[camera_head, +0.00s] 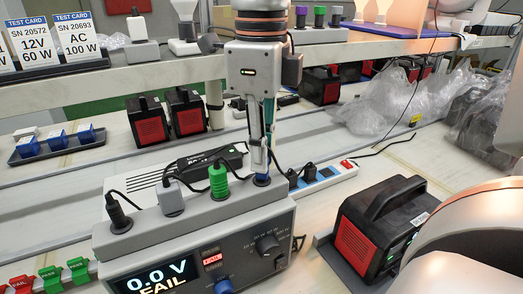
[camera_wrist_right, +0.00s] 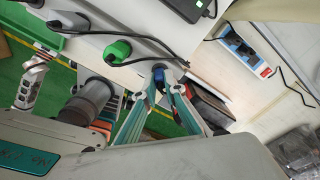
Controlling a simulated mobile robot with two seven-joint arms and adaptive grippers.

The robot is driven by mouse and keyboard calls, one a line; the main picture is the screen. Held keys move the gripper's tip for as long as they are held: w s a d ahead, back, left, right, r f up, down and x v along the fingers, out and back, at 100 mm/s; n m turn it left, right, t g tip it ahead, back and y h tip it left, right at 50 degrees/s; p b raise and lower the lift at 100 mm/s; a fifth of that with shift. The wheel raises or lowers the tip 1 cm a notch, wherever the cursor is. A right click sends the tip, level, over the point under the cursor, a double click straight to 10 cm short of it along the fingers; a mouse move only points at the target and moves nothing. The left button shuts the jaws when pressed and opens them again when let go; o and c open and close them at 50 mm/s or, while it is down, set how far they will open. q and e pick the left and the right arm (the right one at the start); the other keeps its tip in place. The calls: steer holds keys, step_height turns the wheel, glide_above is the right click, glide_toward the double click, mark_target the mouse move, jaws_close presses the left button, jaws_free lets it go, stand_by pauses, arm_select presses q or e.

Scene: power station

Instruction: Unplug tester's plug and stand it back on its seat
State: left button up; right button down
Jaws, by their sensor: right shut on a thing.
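The tester (camera_head: 200,240) stands in front, with a display reading "0.0 V FAIL". Along its top ledge stand a black plug (camera_head: 117,213), a grey plug (camera_head: 170,200) and a green plug (camera_head: 218,180). My right gripper (camera_head: 261,168) comes straight down at the ledge's right end, shut on a blue plug (camera_head: 262,180). In the right wrist view the blue plug (camera_wrist_right: 158,73) shows between the fingertips, beside the green plug (camera_wrist_right: 118,50). The plug is upright at the ledge; I cannot tell whether it touches its seat. My left gripper is not in view.
A black and red power station (camera_head: 378,230) sits at right. Behind the tester lie a black device (camera_head: 205,163) and a blue-white power strip (camera_head: 325,177) with cords. A shelf edge (camera_head: 380,48) crosses behind. Red and green tags (camera_head: 50,277) stand at lower left.

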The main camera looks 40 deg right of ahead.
steer(key=shift+f, duration=0.15)
steer(key=c, duration=2)
jaws_free()
step_height(320, 180, up, 12)
steer(key=shift+r, duration=0.1)
